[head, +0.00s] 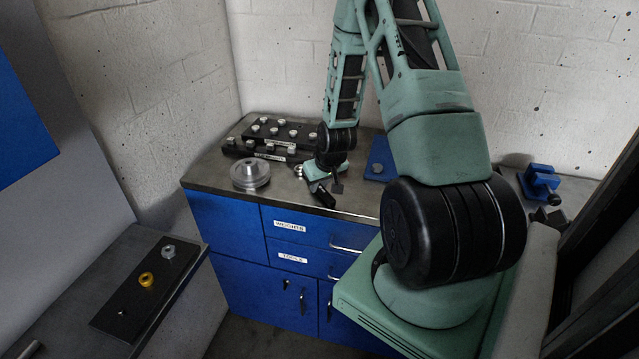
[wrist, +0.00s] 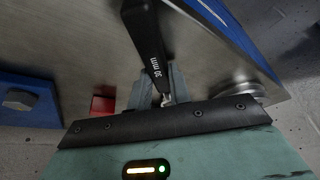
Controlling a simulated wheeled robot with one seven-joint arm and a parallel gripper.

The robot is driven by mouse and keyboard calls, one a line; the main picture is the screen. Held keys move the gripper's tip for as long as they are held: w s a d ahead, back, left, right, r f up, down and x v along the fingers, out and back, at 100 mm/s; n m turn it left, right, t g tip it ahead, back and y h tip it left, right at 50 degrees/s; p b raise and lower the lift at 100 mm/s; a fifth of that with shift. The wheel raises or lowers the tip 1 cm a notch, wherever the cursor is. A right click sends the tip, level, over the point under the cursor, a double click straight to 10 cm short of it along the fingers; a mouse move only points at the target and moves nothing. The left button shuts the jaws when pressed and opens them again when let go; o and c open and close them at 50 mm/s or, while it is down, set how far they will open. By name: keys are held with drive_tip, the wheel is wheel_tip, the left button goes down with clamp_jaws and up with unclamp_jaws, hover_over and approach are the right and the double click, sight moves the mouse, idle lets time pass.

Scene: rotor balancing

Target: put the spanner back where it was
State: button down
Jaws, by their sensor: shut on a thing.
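My gripper (head: 326,180) is low over the worktop of the blue cabinet, in front of the black racks. In the wrist view, its grey fingers (wrist: 160,88) are shut on the spanner (wrist: 148,45), a black bar marked "30 mm". In the head view, the spanner (head: 322,195) shows as a dark shape below my gripper, near the worktop's front edge. I cannot tell whether it touches the worktop.
A silver rotor disc (head: 250,175) stands left of my gripper. Black racks of weights (head: 282,132) lie behind. A blue plate with a bolt (head: 380,168) and a blue vise (head: 541,184) are to the right. A red block (wrist: 103,104) shows in the wrist view. Drawers (head: 293,257) are closed.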

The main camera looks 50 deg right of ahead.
drive_tip(key=shift+f, duration=0.2)
drive_tip(key=c, duration=1.3)
unclamp_jaws()
drive_tip(key=shift+r, duration=0.1)
